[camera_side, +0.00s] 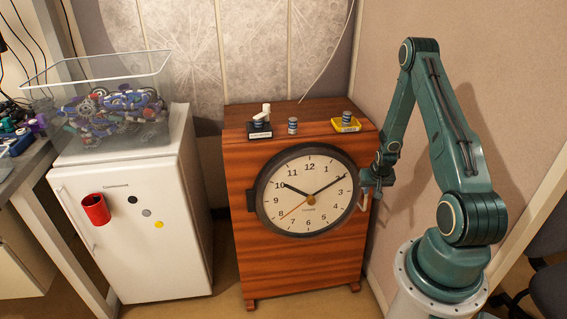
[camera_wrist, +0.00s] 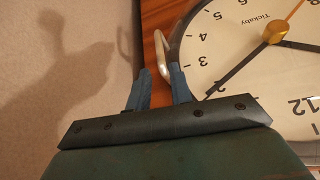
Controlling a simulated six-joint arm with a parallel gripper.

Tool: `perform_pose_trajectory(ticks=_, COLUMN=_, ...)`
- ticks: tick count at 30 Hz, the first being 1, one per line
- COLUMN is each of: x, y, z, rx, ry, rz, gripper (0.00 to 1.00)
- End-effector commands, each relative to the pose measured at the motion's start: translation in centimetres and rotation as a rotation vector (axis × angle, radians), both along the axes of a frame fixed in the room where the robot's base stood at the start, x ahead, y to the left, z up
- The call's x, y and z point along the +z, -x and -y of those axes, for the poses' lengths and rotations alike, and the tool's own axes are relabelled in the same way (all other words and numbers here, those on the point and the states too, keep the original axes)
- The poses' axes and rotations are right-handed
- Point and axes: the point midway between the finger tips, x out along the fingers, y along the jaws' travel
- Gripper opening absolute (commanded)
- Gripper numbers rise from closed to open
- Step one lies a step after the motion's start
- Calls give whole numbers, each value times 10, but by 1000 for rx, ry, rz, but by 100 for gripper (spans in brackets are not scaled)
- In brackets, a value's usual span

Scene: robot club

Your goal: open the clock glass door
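The round clock (camera_side: 308,190) with its dark frame is set in the front of a wooden cabinet. Its door lies flat against the face in the side view, with a dark hinge block (camera_side: 250,200) at the left. A pale curved handle (camera_wrist: 161,52) stands out at the rim by the "3" side; it also shows in the side view (camera_side: 366,202). My gripper (camera_wrist: 158,72) is at this handle, its blue fingers apart. The handle's lower end reaches into the gap between the fingertips; I cannot tell whether they touch it.
The cabinet (camera_side: 290,262) has small items on top, including a yellow tray (camera_side: 346,126). A white fridge (camera_side: 145,240) with a red cup (camera_side: 96,209) and a clear bin (camera_side: 110,140) stands at the left. A wall (camera_side: 465,60) is close at the right. The floor before the cabinet is clear.

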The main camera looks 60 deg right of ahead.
Motion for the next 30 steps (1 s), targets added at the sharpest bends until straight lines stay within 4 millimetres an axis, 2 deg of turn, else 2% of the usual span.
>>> perform_pose_trajectory(ticks=18, x=-68, y=-13, z=24, rx=-1, ry=-1, rz=0, gripper=21)
perform_pose_trajectory(ticks=24, x=-85, y=-17, z=30, rx=0, ry=0, rz=0, gripper=21)
perform_pose_trajectory(ticks=30, x=-93, y=-19, z=33, rx=0, ry=0, rz=0, gripper=21)
